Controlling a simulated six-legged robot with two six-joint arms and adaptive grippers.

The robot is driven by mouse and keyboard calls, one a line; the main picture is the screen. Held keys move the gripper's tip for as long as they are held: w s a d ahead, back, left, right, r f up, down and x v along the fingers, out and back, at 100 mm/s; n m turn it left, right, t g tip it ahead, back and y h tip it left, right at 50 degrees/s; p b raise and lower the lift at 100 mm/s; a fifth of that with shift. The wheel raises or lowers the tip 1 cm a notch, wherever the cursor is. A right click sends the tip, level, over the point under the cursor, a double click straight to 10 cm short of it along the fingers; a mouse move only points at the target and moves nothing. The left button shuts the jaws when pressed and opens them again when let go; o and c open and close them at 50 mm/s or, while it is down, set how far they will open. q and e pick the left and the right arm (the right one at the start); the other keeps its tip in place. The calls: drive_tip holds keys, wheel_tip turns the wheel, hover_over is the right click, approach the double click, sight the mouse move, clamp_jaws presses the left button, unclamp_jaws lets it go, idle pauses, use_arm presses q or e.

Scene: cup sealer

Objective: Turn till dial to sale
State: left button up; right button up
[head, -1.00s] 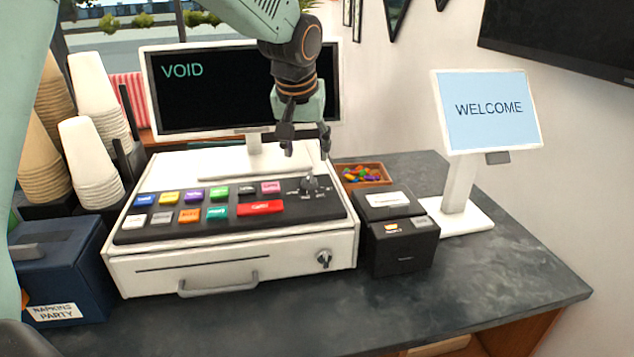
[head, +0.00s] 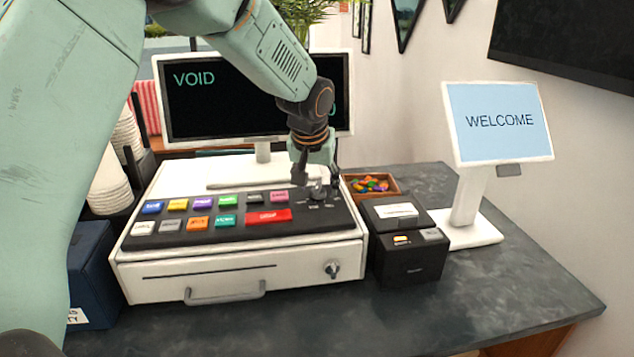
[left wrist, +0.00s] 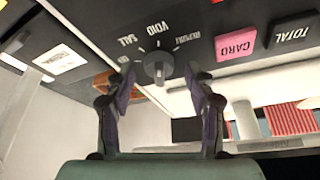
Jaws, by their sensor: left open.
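The till (head: 240,275) is a white cash register with a black key panel. Its dial (head: 318,192) is a small grey knob at the panel's right end, and it shows larger in the left wrist view (left wrist: 158,68). Printed labels around the dial include SALE (left wrist: 127,40), VOID and a third word; the knob's pointer appears to face VOID. The till screen (head: 215,95) reads VOID. My left gripper (head: 318,184) is open at the dial, pointing down. In the left wrist view its fingers (left wrist: 158,82) stand either side of the knob, with gaps showing. My right gripper is not in view.
A black printer (head: 408,255) stands right of the till, with a small box of coloured sweets (head: 370,186) behind it. A WELCOME screen (head: 499,122) stands further right. Cup stacks (head: 110,180) and a blue box (head: 92,275) are at left. The front counter is clear.

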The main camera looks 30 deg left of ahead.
use_arm(q)
drive_tip(key=shift+c, duration=0.6)
drive_tip(key=shift+w+f, duration=0.2)
drive_tip(key=shift+w, duration=0.1)
drive_tip(key=c, duration=0.4)
drive_tip(key=shift+s+r, duration=0.1)
drive_tip(key=c, duration=0.6)
drive_tip(key=n, duration=0.2)
drive_tip(key=n+y+b, duration=0.1)
drive_tip(key=n, duration=0.1)
drive_tip(key=shift+d+n+g+y, duration=0.1)
drive_tip(key=shift+n+g+y, duration=0.2)
drive_tip(key=shift+g, duration=0.1)
drive_tip(key=shift+w+n+g+y, duration=0.1)
drive_tip(key=shift+n+g+y, duration=0.2)
drive_tip(key=shift+n, duration=0.75)
drive_tip(key=shift+w+n+g+y, duration=0.15)
drive_tip(key=shift+n+g, duration=0.25)
drive_tip(key=shift+n, duration=0.65)
